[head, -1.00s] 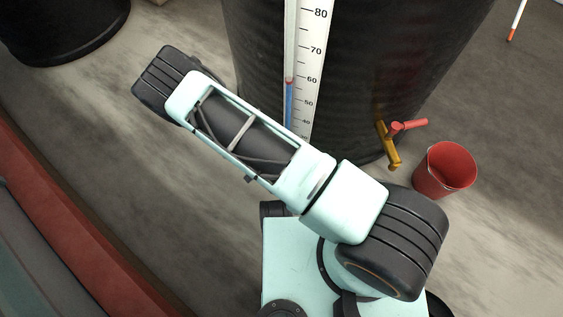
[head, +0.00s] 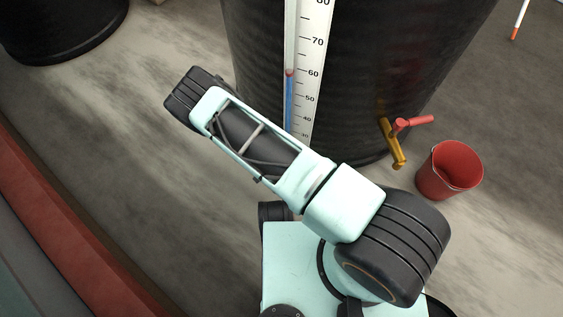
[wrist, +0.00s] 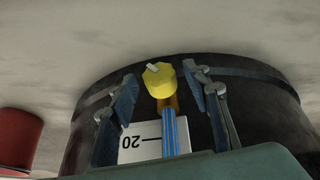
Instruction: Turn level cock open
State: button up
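In the wrist view a yellow faceted cock (wrist: 159,79) with a small pale tab on its face sits at the end of a blue-filled sight tube (wrist: 176,131). My gripper (wrist: 163,92) is open, with one finger on each side of the cock and visible gaps between. I cannot tell how deep the fingers reach around it. In the head view the sight tube (head: 289,100) runs beside a white scale on the dark tank (head: 365,70), its blue column topped by red near 60. There my arm hides the cock and my gripper.
A brass tap (head: 391,146) with a red handle (head: 413,123) juts from the tank's lower right. A red bucket (head: 436,181) stands beside it. A second dark tank (head: 65,25) is at upper left. A red beam (head: 60,220) runs along the left. Floor between is clear.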

jog(key=c, duration=1.1)
jog(key=shift+o, duration=0.2)
jog(key=shift+a, duration=0.1)
jog(key=shift+w+a+f+n+g+h, duration=0.15)
jog(key=shift+n+g+h, duration=0.1)
jog(key=shift+h, duration=0.55)
jog(key=shift+a+r+n+g+h, duration=0.15)
jog(key=shift+g+h, duration=0.1)
jog(key=shift+h, duration=0.55)
jog(key=shift+a+f+n+g+h, duration=0.15)
jog(key=shift+g+h, duration=0.1)
jog(key=shift+h, duration=0.35)
jog(key=shift+d+f+n+g+h, duration=0.15)
jog(key=shift+g+h, duration=0.1)
jog(key=shift+h, duration=0.35)
jog(key=shift+w+a+r+h, duration=0.1)
jog(key=shift+h, duration=0.4)
jog(key=o, duration=1.1)
jog(key=shift+o, duration=0.2)
